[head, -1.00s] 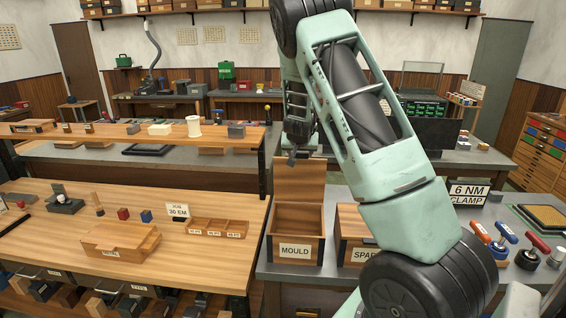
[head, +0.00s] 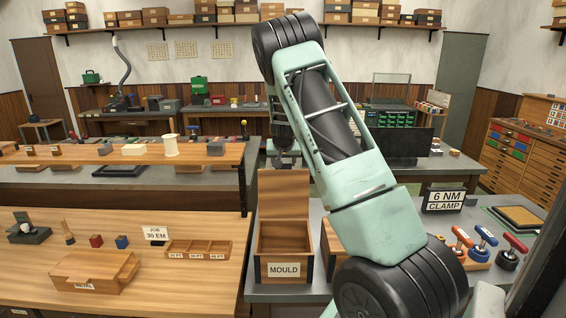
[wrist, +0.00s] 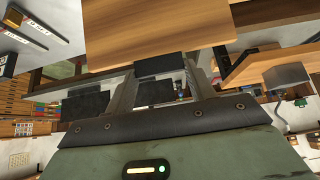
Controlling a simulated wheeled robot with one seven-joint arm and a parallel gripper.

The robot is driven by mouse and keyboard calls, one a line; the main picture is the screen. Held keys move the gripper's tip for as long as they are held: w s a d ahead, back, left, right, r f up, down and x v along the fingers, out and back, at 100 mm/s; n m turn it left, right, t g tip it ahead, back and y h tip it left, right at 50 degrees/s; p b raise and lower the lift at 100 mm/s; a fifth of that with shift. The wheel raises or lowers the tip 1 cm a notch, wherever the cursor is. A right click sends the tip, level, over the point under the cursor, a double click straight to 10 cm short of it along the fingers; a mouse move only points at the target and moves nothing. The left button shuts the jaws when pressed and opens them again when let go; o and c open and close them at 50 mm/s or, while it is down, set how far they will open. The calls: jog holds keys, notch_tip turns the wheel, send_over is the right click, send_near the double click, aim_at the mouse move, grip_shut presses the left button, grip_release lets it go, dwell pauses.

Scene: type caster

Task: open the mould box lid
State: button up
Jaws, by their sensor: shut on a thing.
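The mould box (head: 284,268), a wooden box with a MOULD label, stands on the grey bench in the head view. Its lid (head: 284,195) stands up at the back, and the box's inside shows. In the wrist view a wooden panel, which looks like the lid (wrist: 165,25), fills the top middle. My gripper (wrist: 160,68) is shut on its edge with dark finger pads; the contact is only partly visible. In the head view my gripper is at the lid's upper edge, mostly hidden behind the lid and my arm.
A second wooden box (head: 328,250) stands just right of the mould box, partly hidden by my arm. A clamp sign (head: 444,199) and several coloured-handled tools (head: 482,243) are further right.

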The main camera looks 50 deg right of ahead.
jog(key=o, duration=1.4)
jog(key=shift+w+d+r, duration=0.1)
jog(key=shift+d+r, duration=0.1)
jog(key=shift+r, duration=0.2)
jog(key=shift+f, duration=0.15)
jog(key=shift+a, duration=0.1)
jog(key=b+v, duration=0.4)
jog(key=v, duration=1.3)
jog(key=shift+a, duration=0.15)
